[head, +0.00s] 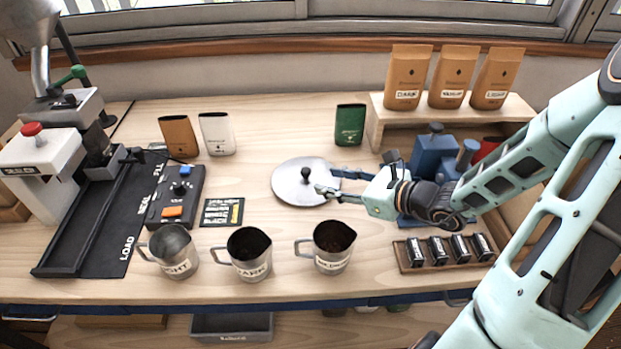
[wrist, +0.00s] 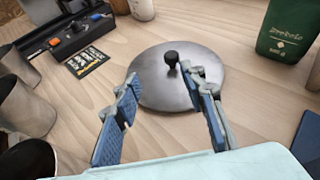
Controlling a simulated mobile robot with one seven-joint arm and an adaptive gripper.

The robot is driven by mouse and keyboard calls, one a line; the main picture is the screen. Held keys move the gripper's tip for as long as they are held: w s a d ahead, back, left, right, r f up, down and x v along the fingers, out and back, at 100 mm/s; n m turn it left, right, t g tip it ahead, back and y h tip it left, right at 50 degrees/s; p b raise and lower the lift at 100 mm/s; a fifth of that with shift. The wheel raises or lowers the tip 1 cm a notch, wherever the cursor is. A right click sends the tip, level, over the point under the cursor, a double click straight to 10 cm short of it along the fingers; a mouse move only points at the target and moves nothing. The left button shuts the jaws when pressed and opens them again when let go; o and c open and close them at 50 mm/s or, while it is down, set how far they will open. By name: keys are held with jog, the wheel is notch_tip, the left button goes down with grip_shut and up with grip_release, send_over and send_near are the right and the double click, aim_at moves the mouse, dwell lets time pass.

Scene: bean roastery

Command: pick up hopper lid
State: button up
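The hopper lid (head: 290,189) is a round, flat grey metal disc with a black knob (head: 306,173) at its centre. It lies flat on the wooden table near the middle. In the wrist view the lid (wrist: 155,85) lies beyond my fingers, with its knob (wrist: 171,58) standing up nearer the right finger. My gripper (head: 328,182) is at the lid's right side in the head view. In the wrist view my gripper (wrist: 165,90) is open, its two blue-padded fingers spread with nothing between the pads. The right finger hides part of the lid's edge.
Three metal cups (head: 333,247) stand along the front. A green bag (head: 350,125) stands behind the lid, and a small black card (head: 222,212) lies to its left. A tray of small black items (head: 445,266) is at the front right. Bare table surrounds the lid.

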aim_at(306, 170)
jog(key=shift+w+d+f+m, duration=0.1)
jog(key=shift+w+d+m, duration=0.1)
jog(key=shift+m, duration=0.4)
jog(key=shift+w+f+t, duration=0.1)
jog(key=shift+w+t, duration=0.1)
jog(key=shift+t, duration=0.1)
jog(key=x, duration=0.5)
jog(key=shift+w+a+b, duration=0.1)
jog(key=shift+b, duration=0.2)
jog(key=shift+w+d+x, duration=0.15)
jog(key=shift+x, duration=1.15)
jog(key=shift+w+d+x, duration=0.15)
jog(key=shift+x, duration=1.15)
jog(key=shift+c, duration=0.5)
grip_shut()
